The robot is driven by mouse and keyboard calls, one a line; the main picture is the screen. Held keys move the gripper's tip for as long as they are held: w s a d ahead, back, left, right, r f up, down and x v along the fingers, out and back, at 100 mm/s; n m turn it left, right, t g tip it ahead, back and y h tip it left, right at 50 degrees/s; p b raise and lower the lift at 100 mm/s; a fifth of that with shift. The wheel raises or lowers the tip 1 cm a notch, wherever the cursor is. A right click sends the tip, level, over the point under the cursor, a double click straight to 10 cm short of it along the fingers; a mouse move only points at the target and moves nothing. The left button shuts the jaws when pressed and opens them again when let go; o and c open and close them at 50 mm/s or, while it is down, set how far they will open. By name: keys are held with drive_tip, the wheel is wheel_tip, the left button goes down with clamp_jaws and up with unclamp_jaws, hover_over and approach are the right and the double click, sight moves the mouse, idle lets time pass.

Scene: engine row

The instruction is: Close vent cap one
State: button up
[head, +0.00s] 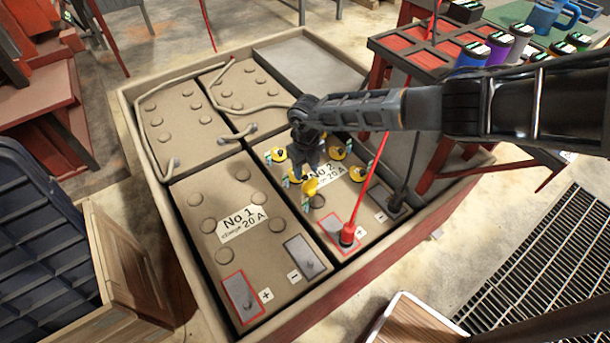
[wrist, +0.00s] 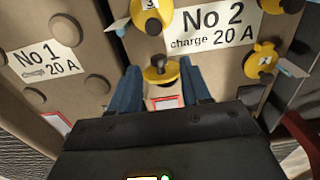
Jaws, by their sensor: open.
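Battery No 2 (head: 330,198) carries several yellow vent caps, among them a left cap (head: 278,154), an upper right cap (head: 340,152) and a right cap (head: 357,174). My gripper (head: 309,178) points down over the battery. In the wrist view my open gripper (wrist: 161,78) has its blue fingers on either side of a yellow cap (wrist: 158,72) with a raised knob. I see no number on that cap. Another cap (wrist: 148,18) in the wrist view shows a 3. A cap at the right (wrist: 263,62) has an unclear mark. I cannot tell which is cap one.
Battery No 1 (head: 208,258) lies to the left with brown round plugs. A red lead (head: 375,170) and a black lead (head: 411,155) rise from No 2's terminals. A red rack (head: 425,58) with several coloured cans stands at upper right.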

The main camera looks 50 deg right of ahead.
drive_tip(key=shift+f+b, duration=0.3)
drive_tip(key=shift+f, duration=0.95)
drive_tip(key=shift+c, duration=0.4)
clamp_jaws()
